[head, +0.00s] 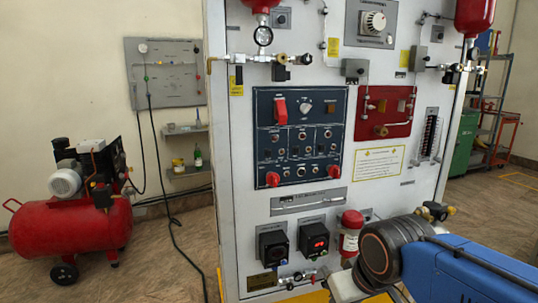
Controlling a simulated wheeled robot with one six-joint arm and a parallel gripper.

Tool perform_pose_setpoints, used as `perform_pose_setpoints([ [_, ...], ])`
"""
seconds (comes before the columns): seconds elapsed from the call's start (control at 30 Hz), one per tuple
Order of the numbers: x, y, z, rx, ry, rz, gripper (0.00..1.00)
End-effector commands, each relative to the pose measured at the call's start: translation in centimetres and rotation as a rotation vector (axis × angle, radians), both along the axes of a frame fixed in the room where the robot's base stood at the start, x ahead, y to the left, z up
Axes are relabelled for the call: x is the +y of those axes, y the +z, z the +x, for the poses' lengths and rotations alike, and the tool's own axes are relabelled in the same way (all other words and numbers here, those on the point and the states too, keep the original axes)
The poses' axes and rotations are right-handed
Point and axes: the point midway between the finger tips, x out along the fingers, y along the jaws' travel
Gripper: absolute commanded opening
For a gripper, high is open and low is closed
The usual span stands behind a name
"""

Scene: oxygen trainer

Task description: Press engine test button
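A dark blue control panel (299,137) is on the front of the white trainer cabinet (232,200). It carries a large red switch (280,112), a light round knob (306,108), a small amber square (330,107), several small round controls and two red knobs (273,179) along its lower edge. The labels are too small to read, so I cannot tell which control is the engine test button. My blue arm (465,272) and its dark round joint (380,250) show at the lower right, below and right of the panel.
A red plate with fittings (385,112) is right of the panel. A red compressor (75,222) stands on the left, with a hanging black cable (160,180). The space directly before the panel looks clear.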

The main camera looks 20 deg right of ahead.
Motion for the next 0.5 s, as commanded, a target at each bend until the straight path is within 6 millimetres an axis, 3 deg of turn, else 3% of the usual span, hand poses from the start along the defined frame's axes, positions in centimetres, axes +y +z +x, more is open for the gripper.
perform_pose_setpoints([
  [0.03,0.00,0.00,0.00,0.000,0.000,0.000,0.15],
  [0.1,0.00,0.00,0.00,0.000,0.000,0.000,0.00],
  [0.5,0.00,-0.01,0.00,0.000,0.000,0.000,0.00],
])
